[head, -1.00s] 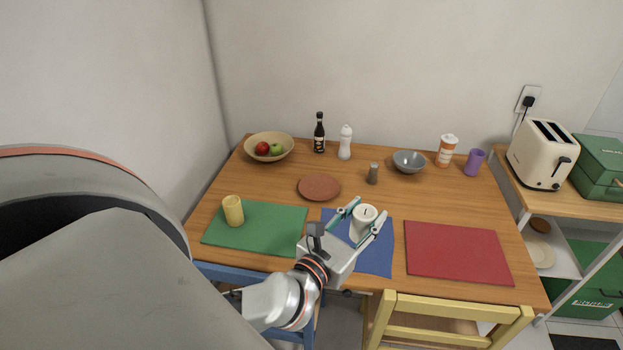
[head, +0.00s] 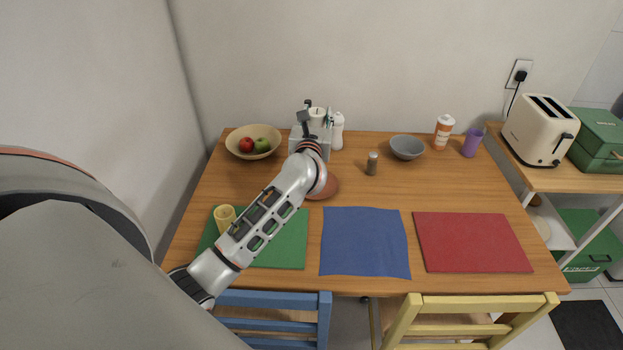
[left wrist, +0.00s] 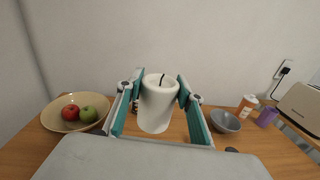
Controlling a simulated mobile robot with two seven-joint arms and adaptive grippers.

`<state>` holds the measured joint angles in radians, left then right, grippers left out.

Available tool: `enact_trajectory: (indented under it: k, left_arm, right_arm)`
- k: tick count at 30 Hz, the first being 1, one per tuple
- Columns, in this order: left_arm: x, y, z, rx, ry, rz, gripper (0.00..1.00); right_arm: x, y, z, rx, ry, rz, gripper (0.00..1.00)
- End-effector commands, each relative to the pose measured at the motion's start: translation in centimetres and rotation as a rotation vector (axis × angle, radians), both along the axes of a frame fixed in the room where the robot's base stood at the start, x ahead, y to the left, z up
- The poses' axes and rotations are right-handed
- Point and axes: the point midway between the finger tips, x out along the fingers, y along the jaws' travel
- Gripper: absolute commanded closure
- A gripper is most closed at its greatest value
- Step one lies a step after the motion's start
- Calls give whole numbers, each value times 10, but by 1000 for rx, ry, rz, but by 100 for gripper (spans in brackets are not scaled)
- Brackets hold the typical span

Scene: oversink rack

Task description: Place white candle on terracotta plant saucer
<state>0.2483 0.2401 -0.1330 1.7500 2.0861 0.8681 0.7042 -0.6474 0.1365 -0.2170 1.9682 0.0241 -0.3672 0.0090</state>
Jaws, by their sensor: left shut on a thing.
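The white candle (left wrist: 156,104) with a dark wick is upright between the fingers of my left gripper (left wrist: 158,95), which is shut on it. In the head view the candle (head: 317,114) shows just past my left gripper (head: 318,122), toward the back of the table. The terracotta plant saucer (head: 331,188) lies on the table, partly hidden under my left forearm in the head view. The candle appears farther back than the saucer; its exact height above the table is hard to tell. My right gripper is not in view.
A white bottle (head: 337,131) stands close right of the gripper. A fruit bowl (head: 236,146) is left; a pepper shaker (head: 372,163) and grey bowl (head: 406,148) are right. A yellow cup (head: 224,217) stands near my forearm. The blue cloth (head: 364,242) is bare.

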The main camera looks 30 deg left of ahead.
Motion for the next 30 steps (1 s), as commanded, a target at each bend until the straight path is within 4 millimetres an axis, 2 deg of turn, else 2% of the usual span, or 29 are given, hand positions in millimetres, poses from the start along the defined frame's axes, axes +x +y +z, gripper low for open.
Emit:
enact_trajectory:
  k: [8, 15, 18, 26, 30]
  left_arm:
    - [0, 0, -61, 1, 6, 1, 89]
    - [0, 0, -120, 3, 6, 0, 89]
    - [0, 0, -139, 2, 4, 0, 89]
    - [0, 0, -159, 2, 1, 1, 89]
    - [0, 0, -181, 3, 4, 0, 89]
  right_arm:
    - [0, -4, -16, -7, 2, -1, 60]
    - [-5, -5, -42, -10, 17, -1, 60]
    - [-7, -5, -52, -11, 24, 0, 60]
    - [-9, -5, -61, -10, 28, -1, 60]
    - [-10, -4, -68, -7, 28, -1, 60]
